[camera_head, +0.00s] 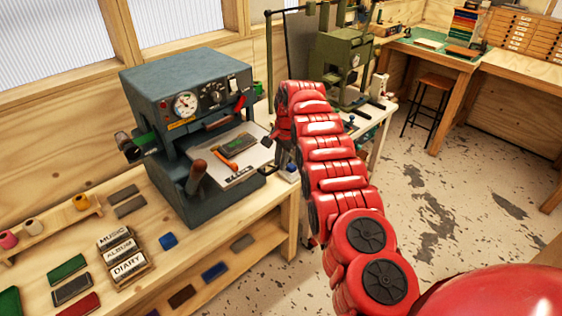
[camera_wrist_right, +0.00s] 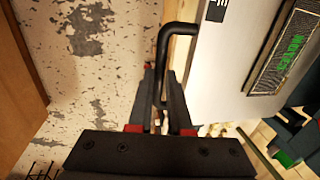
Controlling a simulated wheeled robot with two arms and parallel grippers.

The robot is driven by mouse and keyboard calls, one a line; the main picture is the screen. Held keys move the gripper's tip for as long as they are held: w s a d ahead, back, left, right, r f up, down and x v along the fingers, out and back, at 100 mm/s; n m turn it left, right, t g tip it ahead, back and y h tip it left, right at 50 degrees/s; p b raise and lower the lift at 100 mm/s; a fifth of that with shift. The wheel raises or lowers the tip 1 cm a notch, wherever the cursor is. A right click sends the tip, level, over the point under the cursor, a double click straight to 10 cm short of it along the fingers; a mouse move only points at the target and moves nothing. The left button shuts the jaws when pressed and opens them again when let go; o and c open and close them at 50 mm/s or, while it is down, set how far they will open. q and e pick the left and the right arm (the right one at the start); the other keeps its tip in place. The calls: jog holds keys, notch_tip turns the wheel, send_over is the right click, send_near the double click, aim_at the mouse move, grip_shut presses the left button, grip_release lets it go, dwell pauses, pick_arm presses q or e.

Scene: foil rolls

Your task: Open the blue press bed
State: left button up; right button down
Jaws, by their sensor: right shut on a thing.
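The blue press (camera_head: 180,88) stands on the wooden bench at left, with a round gauge and knobs on its front. My right gripper (camera_wrist_right: 165,85) is shut on the black bar handle (camera_wrist_right: 163,48) at the edge of the bed (camera_wrist_right: 222,75). In the head view my red right arm reaches to the bed's right edge and partly hides the hand. My left gripper is in no view.
A green press (camera_head: 341,65) stands behind my arm. The floor right of the bench is open.

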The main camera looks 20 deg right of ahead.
jog(key=c, duration=1.1)
grip_release()
jog(key=shift+a, duration=0.1)
jog(key=shift+r+b, duration=0.1)
jog(key=shift+b, duration=0.2)
notch_tip(320, 180, up, 2)
jog(key=b, duration=0.2)
jog(key=shift+s+b, duration=0.15)
jog(key=shift+b, duration=0.25)
jog(key=s+r+p, duration=0.1)
jog(key=r, duration=0.4)
jog(key=r+p, duration=0.2)
jog(key=r, duration=0.3)
jog(key=s+d+r+p, duration=0.1)
jog(key=r, duration=0.4)
jog(key=shift+s+d+p, duration=0.1)
jog(key=shift+s+p, duration=0.2)
jog(key=shift+p, duration=0.1)
jog(key=shift+f, duration=0.15)
